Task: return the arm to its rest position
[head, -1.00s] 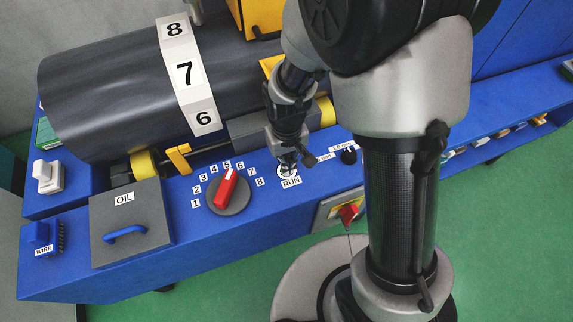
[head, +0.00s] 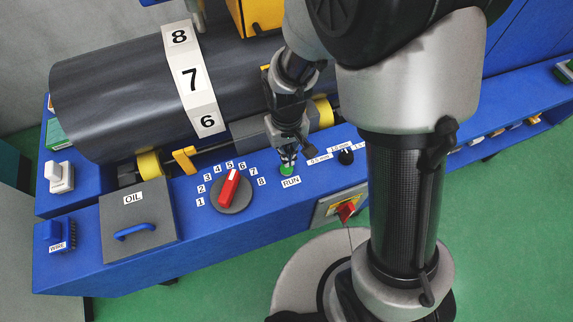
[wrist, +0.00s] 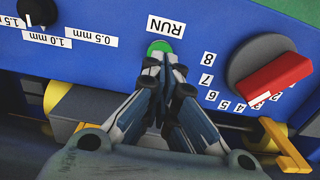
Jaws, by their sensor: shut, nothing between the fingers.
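My gripper (head: 288,158) is shut and empty, pointing down at the blue panel (head: 262,222). Its fingertips are at the green RUN button (head: 287,170); whether they touch it I cannot tell. In the wrist view, the closed fingertips (wrist: 165,62) overlap the near edge of the green button (wrist: 160,47), and its RUN label (wrist: 166,25) shows beyond. My arm is bent and reaches out over the panel.
A red dial (head: 229,188) with numbers 1 to 8 sits left of the button. A black knob (head: 346,157) is to the right. A dark roller (head: 120,100) with a numbered band lies behind. The OIL lid (head: 138,215) and a red switch (head: 346,211) are nearby.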

